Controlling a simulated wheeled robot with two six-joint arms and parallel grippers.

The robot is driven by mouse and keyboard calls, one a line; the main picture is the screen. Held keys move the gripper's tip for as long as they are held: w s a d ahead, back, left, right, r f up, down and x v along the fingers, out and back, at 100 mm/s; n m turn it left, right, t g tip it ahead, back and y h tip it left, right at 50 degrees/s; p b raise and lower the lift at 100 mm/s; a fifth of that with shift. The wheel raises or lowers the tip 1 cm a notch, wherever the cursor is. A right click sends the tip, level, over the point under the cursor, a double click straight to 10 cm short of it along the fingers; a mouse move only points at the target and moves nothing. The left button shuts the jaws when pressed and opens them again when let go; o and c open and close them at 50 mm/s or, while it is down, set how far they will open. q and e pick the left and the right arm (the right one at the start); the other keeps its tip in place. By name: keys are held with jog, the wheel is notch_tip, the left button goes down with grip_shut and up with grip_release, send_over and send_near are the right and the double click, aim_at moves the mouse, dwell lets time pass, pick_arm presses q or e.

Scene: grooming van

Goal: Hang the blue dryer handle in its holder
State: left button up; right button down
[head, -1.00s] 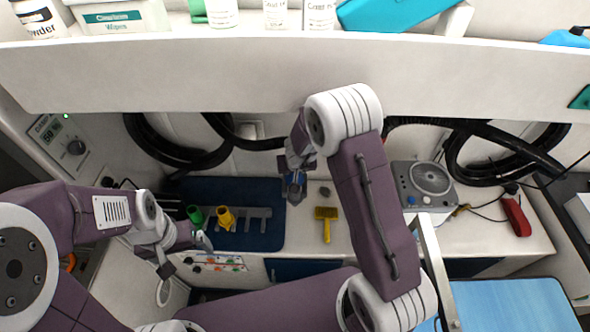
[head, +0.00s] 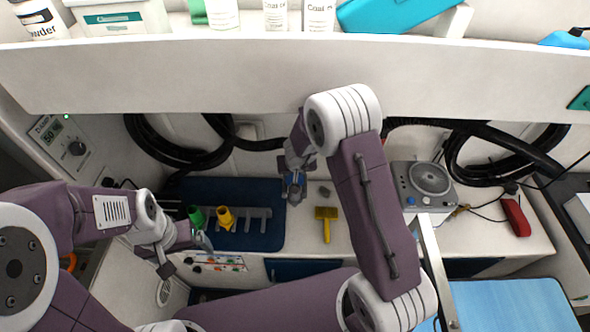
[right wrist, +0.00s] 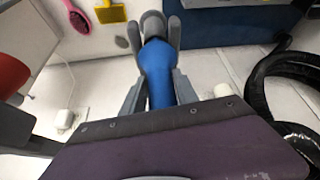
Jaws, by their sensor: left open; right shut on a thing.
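The blue dryer handle (right wrist: 156,75) is clasped between the grey fingers of my right gripper (right wrist: 152,98). Its grey end points up in the right wrist view. In the head view my right gripper (head: 294,187) is in front of the back wall, above the right edge of a dark blue mat (head: 265,240), and mostly hides the handle. A grey pronged rack (head: 262,213) lies across the mat, left of that gripper, with a green piece (head: 196,217) and a yellow piece (head: 226,218) at its left. My left gripper (head: 187,254) is open and empty at the counter's front left.
A yellow brush (head: 326,222) lies right of the mat. Farther right are a grey device (head: 424,185) and a red tool (head: 516,217). Black hoses (head: 165,150) loop along the wall. A white shelf edge (head: 230,75) overhangs the counter. A pink brush (right wrist: 77,18) shows in the right wrist view.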

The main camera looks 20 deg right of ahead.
jog(key=shift+f+b, duration=0.5)
jog(key=shift+f, duration=0.15)
jog(key=c, duration=0.9)
grip_release()
jog(key=shift+o, duration=0.2)
jog(key=o, duration=0.6)
jog(key=shift+o, duration=0.2)
jog(key=p+v, duration=0.6)
jog(key=v, duration=0.4)
